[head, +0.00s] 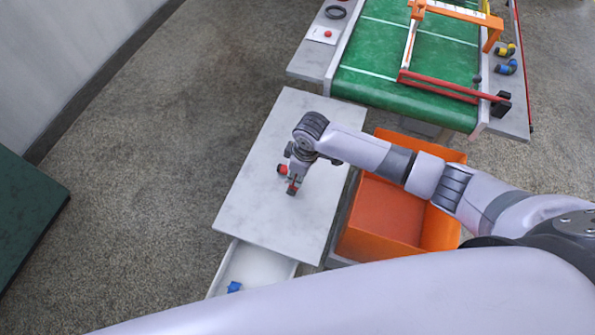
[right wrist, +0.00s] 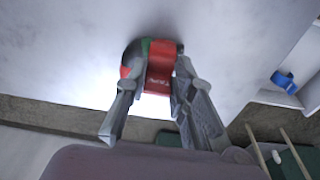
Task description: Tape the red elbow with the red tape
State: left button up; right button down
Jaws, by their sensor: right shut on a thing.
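My right gripper (head: 292,179) points down over the light grey table top. Behind the tape is a rounded dark piece with a green band and a red end, which looks like the red elbow (right wrist: 131,57). The tape is against it or just in front; I cannot tell whether they touch. In the head view, the red end of the elbow (head: 282,169) shows beside the fingers. My left gripper is not in view.
An open white drawer (head: 258,268) at the table's front holds a blue piece (head: 234,287). An orange bin (head: 440,232) stands right of the table. A green conveyor (head: 400,90) with an orange frame is behind. The table (head: 285,115) is clear around the gripper.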

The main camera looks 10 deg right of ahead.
jog(key=shift+f, duration=0.2)
dwell(0.6)
jog(key=shift+f+b, duration=0.65)
jog(key=shift+f, duration=0.3)
jog(key=shift+f+b, duration=0.45)
jog(key=shift+f, duration=0.35)
dwell(0.4)
jog(key=c, duration=1.3)
grip_release()
jog(key=shift+r, duration=0.1)
